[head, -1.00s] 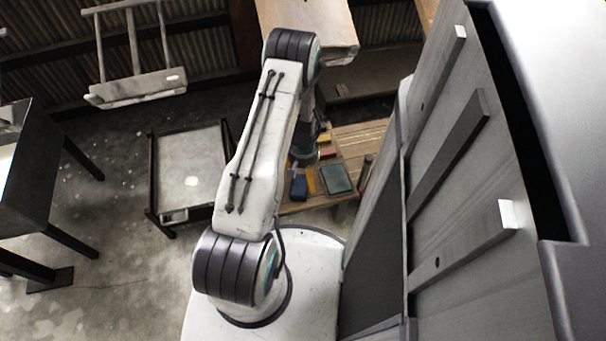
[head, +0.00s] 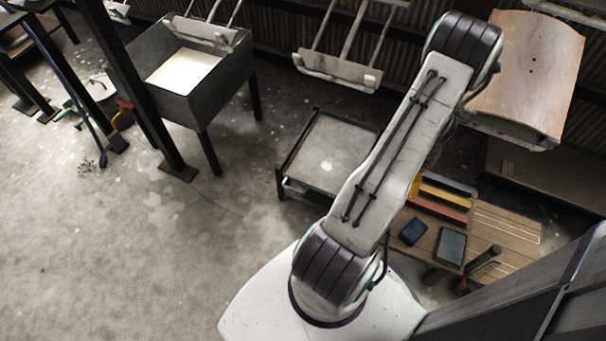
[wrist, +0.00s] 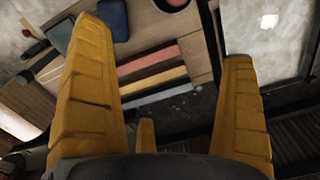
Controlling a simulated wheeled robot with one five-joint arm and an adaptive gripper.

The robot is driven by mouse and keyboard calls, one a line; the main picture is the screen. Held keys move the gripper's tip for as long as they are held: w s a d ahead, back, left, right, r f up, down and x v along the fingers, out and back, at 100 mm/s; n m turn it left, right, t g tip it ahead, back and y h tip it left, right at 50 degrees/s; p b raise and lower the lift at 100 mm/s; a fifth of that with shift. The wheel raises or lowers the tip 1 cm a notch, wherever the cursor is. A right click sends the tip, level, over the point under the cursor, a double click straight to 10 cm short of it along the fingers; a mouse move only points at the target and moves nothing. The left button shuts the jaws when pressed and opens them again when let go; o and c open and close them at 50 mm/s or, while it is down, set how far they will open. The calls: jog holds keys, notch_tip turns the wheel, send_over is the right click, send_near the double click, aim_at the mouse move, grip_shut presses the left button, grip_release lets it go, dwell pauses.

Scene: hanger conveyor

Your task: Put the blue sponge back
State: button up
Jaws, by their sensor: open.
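A small dark blue block, which looks like the blue sponge (head: 413,231), lies on the wooden bench (head: 513,252), left of a grey-green tablet-like pad (head: 450,246). In the head view my arm hides the gripper.
Red, yellow and dark strips (head: 440,197) lie on the bench behind the sponge. Hanging carriers (head: 335,70) are behind. The floor at left is open.

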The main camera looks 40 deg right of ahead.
jog(key=w+a+r+n, duration=0.7)
jog(key=w+a+r, duration=1)
jog(key=w+r, duration=0.1)
jog(key=a+r+n+t, duration=0.2)
jog(key=a+r+n, duration=0.3)
jog(key=a, duration=0.7)
jog(key=s+a+r+n, duration=0.3)
jog(key=s+a, duration=0.4)
jog(key=a, duration=0.4)
jog(key=shift+s+r, duration=0.15)
jog(key=shift+r, duration=0.5)
jog(key=shift+r, duration=0.1)
